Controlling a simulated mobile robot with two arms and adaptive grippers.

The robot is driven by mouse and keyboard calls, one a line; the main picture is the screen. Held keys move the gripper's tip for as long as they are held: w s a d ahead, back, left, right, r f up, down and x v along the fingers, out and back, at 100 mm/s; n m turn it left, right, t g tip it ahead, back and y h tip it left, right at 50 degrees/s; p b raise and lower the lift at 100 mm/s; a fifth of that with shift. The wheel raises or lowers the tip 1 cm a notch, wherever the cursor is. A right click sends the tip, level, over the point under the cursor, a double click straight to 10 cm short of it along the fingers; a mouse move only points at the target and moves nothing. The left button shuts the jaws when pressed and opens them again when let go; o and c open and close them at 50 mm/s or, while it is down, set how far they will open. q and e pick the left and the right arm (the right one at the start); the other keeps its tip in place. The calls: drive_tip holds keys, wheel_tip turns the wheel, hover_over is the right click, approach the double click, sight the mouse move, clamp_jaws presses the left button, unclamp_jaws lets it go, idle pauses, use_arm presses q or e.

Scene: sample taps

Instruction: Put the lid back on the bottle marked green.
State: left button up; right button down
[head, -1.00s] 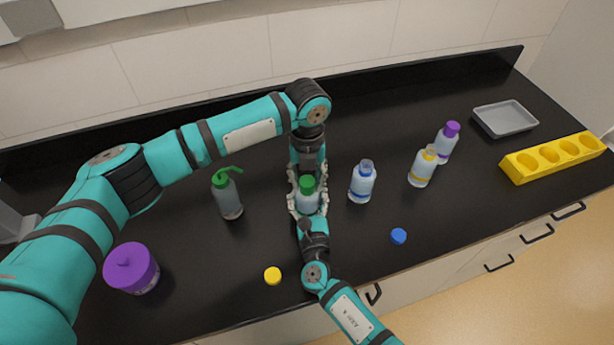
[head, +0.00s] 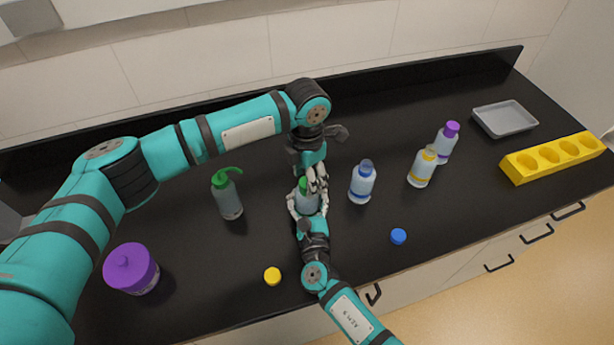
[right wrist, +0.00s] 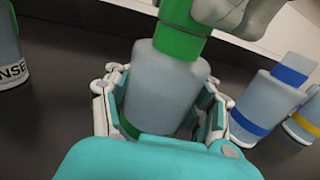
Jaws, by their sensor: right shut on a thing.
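The bottle marked green (right wrist: 165,88) is a pale bottle with a green band near its base, seen in the right wrist view. My right gripper (head: 307,206) is shut around its body and holds it upright or nearly so. The green lid (right wrist: 182,32) is at the bottle's mouth, touching or nearly touching it; it shows partly in the head view (head: 302,184). My left gripper (head: 317,180) points down at the lid from above. Its fingers are right beside the lid and partly cover it; their grip on it is unclear.
A blue-banded bottle (head: 362,184) stands close on the right, with yellow (head: 423,167) and purple (head: 446,142) ones beyond. A green-topped wash bottle (head: 228,196) stands left. Yellow (head: 272,276) and blue (head: 398,236) lids lie in front. A purple-lidded jar (head: 131,268), grey tray (head: 505,119) and yellow rack (head: 552,158) stand farther out.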

use_arm(q)
drive_tip(key=shift+r, duration=0.1)
drive_tip(key=shift+s+r, duration=0.1)
drive_tip(key=shift+r, duration=2.05)
drive_tip(key=shift+c, duration=0.2)
